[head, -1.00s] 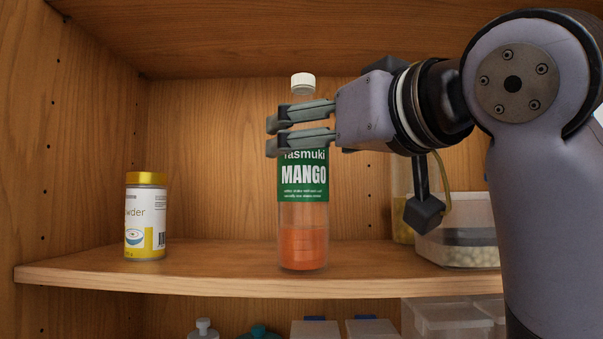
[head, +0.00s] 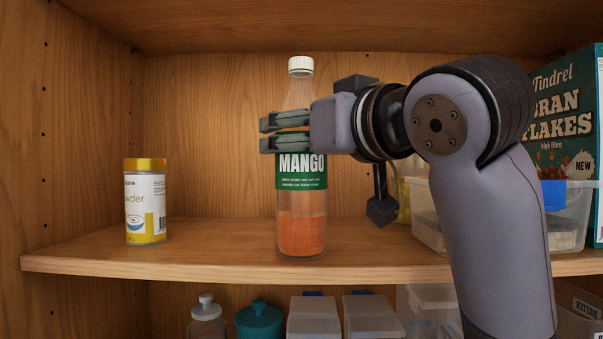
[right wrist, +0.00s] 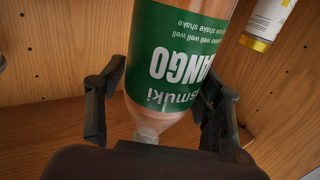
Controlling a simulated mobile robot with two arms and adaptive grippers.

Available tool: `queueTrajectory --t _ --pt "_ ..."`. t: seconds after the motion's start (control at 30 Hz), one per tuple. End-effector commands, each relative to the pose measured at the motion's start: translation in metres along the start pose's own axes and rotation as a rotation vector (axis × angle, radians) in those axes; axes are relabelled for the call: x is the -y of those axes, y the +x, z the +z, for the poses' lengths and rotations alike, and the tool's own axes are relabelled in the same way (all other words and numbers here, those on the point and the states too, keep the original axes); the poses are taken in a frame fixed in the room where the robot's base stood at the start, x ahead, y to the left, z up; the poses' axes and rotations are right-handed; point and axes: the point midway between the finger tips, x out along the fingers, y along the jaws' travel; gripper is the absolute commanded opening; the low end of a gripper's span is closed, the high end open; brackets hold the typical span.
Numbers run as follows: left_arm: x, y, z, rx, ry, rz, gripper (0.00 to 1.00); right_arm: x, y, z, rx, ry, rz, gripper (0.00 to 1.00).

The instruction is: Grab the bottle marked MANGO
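The MANGO bottle (head: 301,232) stands upright on the wooden shelf, clear with a white cap, green label and orange contents. My right gripper (head: 272,134) is at its upper part, coming from the right, and its fingers hide the top of the label. In the right wrist view the bottle (right wrist: 175,60) appears upside down. The open fingers of my right gripper (right wrist: 160,115) stand on either side of it, with a gap at the left finger; contact at the right finger is unclear. My left gripper is not in view.
A yellow-lidded powder can (head: 146,205) stands left on the shelf (head: 180,262). A clear tub (head: 428,222) and a Bran Flakes box (head: 565,130) are at the right, partly behind my arm. Several containers, including a teal one (head: 259,320), sit below. Shelf between can and bottle is free.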

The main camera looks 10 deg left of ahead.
Motion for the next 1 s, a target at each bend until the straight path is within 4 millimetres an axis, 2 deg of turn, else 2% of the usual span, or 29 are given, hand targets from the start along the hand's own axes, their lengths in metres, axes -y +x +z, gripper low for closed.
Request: queueTrajectory --t 0.07,0.83,1.0 --pt "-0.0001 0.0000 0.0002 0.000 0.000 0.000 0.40 0.0000 -0.0001 -0.0002 0.000 0.000 0.000 0.53" --pt "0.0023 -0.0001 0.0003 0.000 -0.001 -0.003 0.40 -0.0003 -0.0003 -0.0005 -0.001 0.000 0.001 0.02" --pt "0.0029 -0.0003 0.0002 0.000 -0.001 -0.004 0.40 0.0000 -0.0010 -0.0020 -0.005 -0.001 0.000 0.02"
